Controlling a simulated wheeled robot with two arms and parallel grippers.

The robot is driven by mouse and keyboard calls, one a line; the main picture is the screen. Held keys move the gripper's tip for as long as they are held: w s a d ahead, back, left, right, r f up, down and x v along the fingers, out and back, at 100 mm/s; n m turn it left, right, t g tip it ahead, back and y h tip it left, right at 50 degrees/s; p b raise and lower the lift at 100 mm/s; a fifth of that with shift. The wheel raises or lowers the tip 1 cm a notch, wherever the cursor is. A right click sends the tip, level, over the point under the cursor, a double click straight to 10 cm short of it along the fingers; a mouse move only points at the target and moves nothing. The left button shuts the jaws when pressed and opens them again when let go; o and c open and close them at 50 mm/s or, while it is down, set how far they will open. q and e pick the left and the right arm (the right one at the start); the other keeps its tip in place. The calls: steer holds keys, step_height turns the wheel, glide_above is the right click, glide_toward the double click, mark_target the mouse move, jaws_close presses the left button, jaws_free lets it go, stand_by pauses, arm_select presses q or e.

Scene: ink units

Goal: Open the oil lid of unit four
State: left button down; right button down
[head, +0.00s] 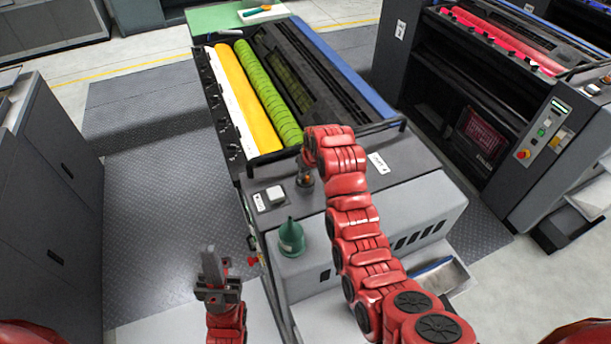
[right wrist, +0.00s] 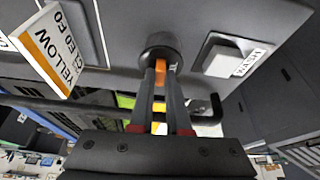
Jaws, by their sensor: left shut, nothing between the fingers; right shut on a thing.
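The unit labelled as unit 4 (head: 378,162) stands in the middle of the head view, with a yellow and a green roller. A round black lid (right wrist: 158,48) with an orange tab (right wrist: 160,72) sits at its grey top in the right wrist view. My right gripper (right wrist: 160,88) is shut on the lid's orange tab, and I cannot tell whether the lid is lifted. In the head view my right gripper (head: 305,178) is small and partly hidden by my red arm. My left gripper (head: 212,268) is shut and empty, left of the unit's front.
A white square cap (head: 276,193) with a WASH label is beside the lid. A green funnel-shaped can (head: 291,238) stands on the grey front step. A neighbouring unit (head: 480,110) with a red roller is at right. The plate floor (head: 150,220) at left is clear.

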steer(key=n+b, duration=0.2)
steer(key=b, duration=0.2)
steer(key=w+d+n+g+y+b, duration=0.1)
steer(key=n+b, duration=0.1)
steer(key=b, duration=0.3)
steer(key=n+b, duration=0.2)
steer(key=b, duration=0.3)
steer(key=shift+w+d+f+n+g+y, duration=0.2)
steer(key=shift+d+f+n+g+y, duration=0.1)
steer(key=shift+g+y, duration=0.1)
steer(key=shift+w+d+r+n+g+b, duration=0.1)
steer(key=shift+w+r+n+g+b, duration=0.2)
steer(key=shift+n+b, duration=0.55)
steer(key=shift+n, duration=0.35)
steer(key=shift+w+n+b, duration=0.1)
steer(key=shift+n+b, duration=0.25)
steer(key=shift+n, duration=0.05)
steer(key=shift+w+g, duration=0.1)
steer(key=shift+g, duration=0.2)
steer(key=shift+y, duration=0.3)
steer(key=c, duration=0.9)
jaws_free()
steer(key=shift+r, duration=0.1)
